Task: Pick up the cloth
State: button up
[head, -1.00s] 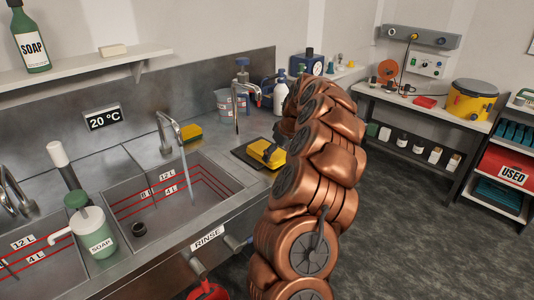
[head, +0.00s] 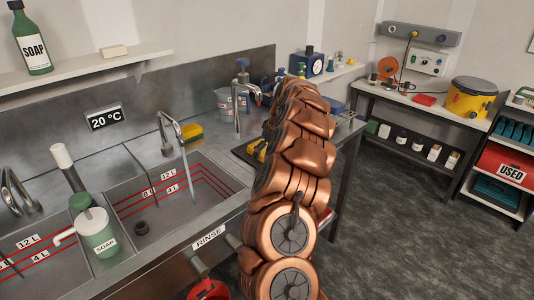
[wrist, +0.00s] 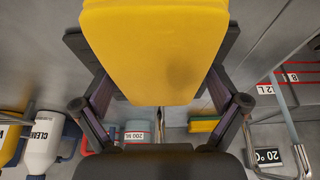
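The yellow cloth (wrist: 155,50) is large in the wrist view, folded and thick, with its lower end between my gripper's (wrist: 157,70) two fingers. It covers the fingertips, so I cannot tell whether they press on it. In the head view a small part of the cloth (head: 261,152) shows beside my arm, at the black tray (head: 243,155) on the bench right of the sink. My arm hides the gripper and most of the tray there.
A yellow-green sponge (head: 191,132) lies behind the rinse sink, where another tap (head: 170,130) runs. A white bottle (wrist: 43,145) is at the wrist view's left.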

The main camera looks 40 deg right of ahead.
jog(key=c, duration=0.8)
jog(key=shift+c, duration=0.2)
jog(key=shift+r+b, duration=0.8)
jog(key=shift+r, duration=0.95)
jog(key=shift+s+a+b, duration=0.2)
jog(key=shift+s+a, duration=0.05)
jog(key=shift+s, duration=0.4)
jog(key=shift+s+a+b, duration=0.15)
jog(key=shift+s+a, duration=0.1)
jog(key=shift+s, duration=0.4)
jog(key=s+a+r+b, duration=0.1)
jog(key=s+a+b, duration=0.2)
jog(key=s, duration=0.9)
jog(key=shift+s+a+r, duration=0.25)
jog(key=shift+a+r, duration=0.05)
jog(key=shift+a, duration=0.3)
